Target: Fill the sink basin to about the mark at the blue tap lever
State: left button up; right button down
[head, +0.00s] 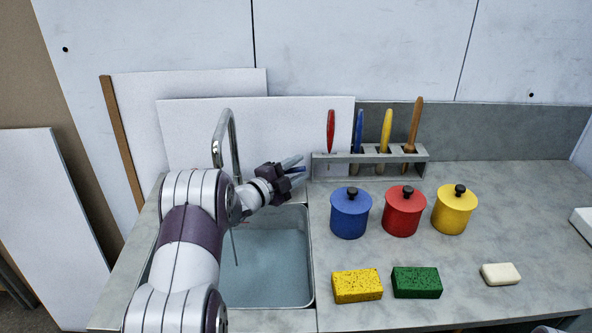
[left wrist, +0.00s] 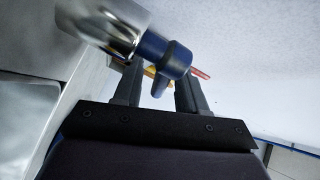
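The sink basin (head: 303,290) is set in the left of the counter in the head view, and pale blue-grey water (head: 268,262) covers its bottom. A thin stream (head: 235,248) drops into it beside my arm. The curved chrome tap (head: 233,140) stands behind the basin, its lower part hidden by my arm. My left gripper (head: 293,169) is over the basin's back edge. In the left wrist view the blue tap lever (left wrist: 165,82) is between the spread fingers of this gripper (left wrist: 158,75); contact cannot be told. My right gripper is out of view.
Blue (head: 350,215), red (head: 403,213) and yellow (head: 454,211) lidded pots stand right of the basin. A yellow sponge (head: 357,286), green sponge (head: 417,283) and white soap (head: 500,274) lie in front. A brush rack (head: 330,170) is behind. The counter's right side is mostly clear.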

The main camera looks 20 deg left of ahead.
pick_arm(q)
jog(key=v, duration=1.2)
jog(key=shift+s, duration=0.35)
